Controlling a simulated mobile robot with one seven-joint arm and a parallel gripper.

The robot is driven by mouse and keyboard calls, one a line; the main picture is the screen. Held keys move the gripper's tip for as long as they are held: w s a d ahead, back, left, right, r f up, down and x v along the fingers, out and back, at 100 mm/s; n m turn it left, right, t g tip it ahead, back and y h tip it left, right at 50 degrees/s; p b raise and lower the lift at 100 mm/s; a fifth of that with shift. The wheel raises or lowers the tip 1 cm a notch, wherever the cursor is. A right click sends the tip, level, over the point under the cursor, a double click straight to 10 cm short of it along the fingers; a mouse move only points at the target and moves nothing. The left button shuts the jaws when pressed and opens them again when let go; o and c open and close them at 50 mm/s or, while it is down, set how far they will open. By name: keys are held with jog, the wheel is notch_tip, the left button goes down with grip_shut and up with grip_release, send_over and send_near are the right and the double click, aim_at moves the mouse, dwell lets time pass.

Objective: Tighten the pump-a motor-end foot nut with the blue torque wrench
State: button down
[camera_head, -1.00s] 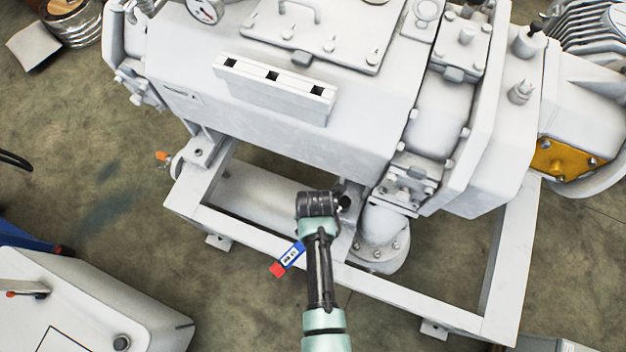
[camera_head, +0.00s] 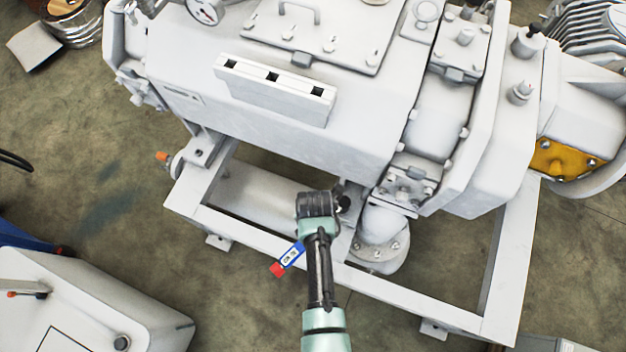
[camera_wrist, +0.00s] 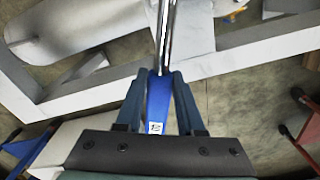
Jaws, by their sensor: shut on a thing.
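The blue torque wrench (camera_head: 290,257) shows in the head view as a blue handle with a pale label and a red end, beside my wrist. In the wrist view my gripper (camera_wrist: 160,82) is shut on the wrench's blue handle (camera_wrist: 158,105), and its chrome shaft (camera_wrist: 165,30) runs away to the top of the picture. The white pump (camera_head: 290,110) stands on a white frame (camera_head: 330,262). My arm and wrist cover the wrench's head and the area under it in the head view. The motor-end foot nut cannot be made out in either view.
A white flanged pipe fitting (camera_head: 382,240) stands just right of my wrist, inside the frame. A yellow plate (camera_head: 562,160) sits at the far right. A white box (camera_head: 85,310) is at the lower left. Open floor lies left of the frame.

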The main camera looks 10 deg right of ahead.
jog(key=shift+f+b, duration=0.5)
jog(key=shift+f, duration=0.2)
jog(key=shift+w, duration=0.1)
jog(key=w+m+b, duration=0.4)
jog(key=w+m, duration=0.6)
jog(key=m, duration=0.1)
jog(key=shift+w+a+m+b, duration=0.3)
jog(key=shift+w+a+m, duration=0.05)
jog(key=shift+w+m, duration=0.05)
dwell(1.2)
jog(key=shift+s+a+n+p, duration=0.15)
jog(key=shift+s+n+p, duration=0.15)
jog(key=shift+p, duration=0.25)
jog(key=shift+s+a+f+n+p, duration=0.15)
jog(key=shift+s+n+p, duration=0.25)
jog(key=shift+p, duration=0.05)
